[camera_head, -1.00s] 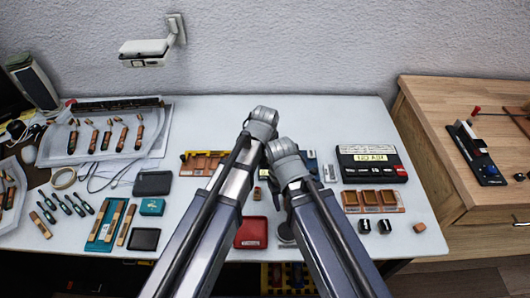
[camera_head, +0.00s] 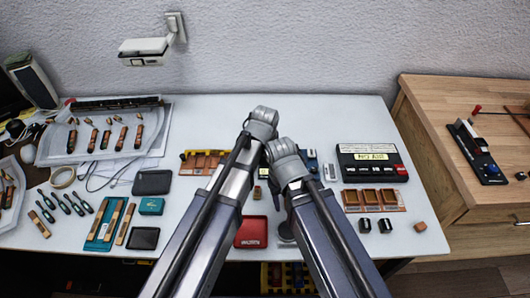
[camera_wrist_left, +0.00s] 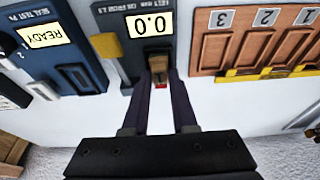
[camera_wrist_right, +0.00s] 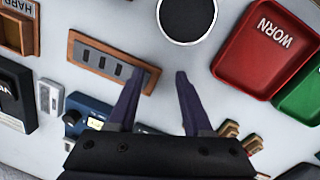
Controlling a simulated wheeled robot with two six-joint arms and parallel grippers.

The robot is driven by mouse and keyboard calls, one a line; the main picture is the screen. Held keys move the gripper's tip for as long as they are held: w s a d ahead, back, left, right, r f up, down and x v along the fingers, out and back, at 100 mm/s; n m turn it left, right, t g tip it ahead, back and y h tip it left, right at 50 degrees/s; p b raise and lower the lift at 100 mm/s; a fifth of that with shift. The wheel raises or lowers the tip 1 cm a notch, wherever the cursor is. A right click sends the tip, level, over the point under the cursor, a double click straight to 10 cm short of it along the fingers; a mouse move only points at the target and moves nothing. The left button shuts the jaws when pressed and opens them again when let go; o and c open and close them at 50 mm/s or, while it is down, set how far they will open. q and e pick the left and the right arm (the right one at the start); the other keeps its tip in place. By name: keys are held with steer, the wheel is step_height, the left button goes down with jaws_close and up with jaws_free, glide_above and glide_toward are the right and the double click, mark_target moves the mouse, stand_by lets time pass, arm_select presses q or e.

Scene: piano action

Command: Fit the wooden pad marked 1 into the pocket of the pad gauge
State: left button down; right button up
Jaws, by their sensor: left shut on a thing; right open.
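My left gripper (camera_wrist_left: 162,74) is shut on a small wooden pad (camera_wrist_left: 160,75) at the front of the gauge, below the display. The pad's mark is not readable, and I cannot tell whether it sits in the pocket. A bit of red shows at the pad's lower edge. My right gripper (camera_wrist_right: 166,74) is open and empty, beside a wood-framed slotted block (camera_wrist_right: 112,62). In the head view my arms hide most of the gauge.
A wooden rack (camera_wrist_left: 232,52) marked 1, 2 and 3 stands beside the gauge; a blue box (camera_wrist_left: 65,55) reading READY is on the other side. A red WORN tray (camera_wrist_right: 268,48) and a green tray (camera_wrist_right: 305,98) lie near the right gripper. White tabletop (camera_head: 330,110) at the back is clear.

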stand_by(0.4)
arm_select(q)
steer(key=c, duration=0.6)
jaws_free()
steer(key=shift+r+p, duration=3.5)
arm_select(e)
step_height(320, 180, up, 7)
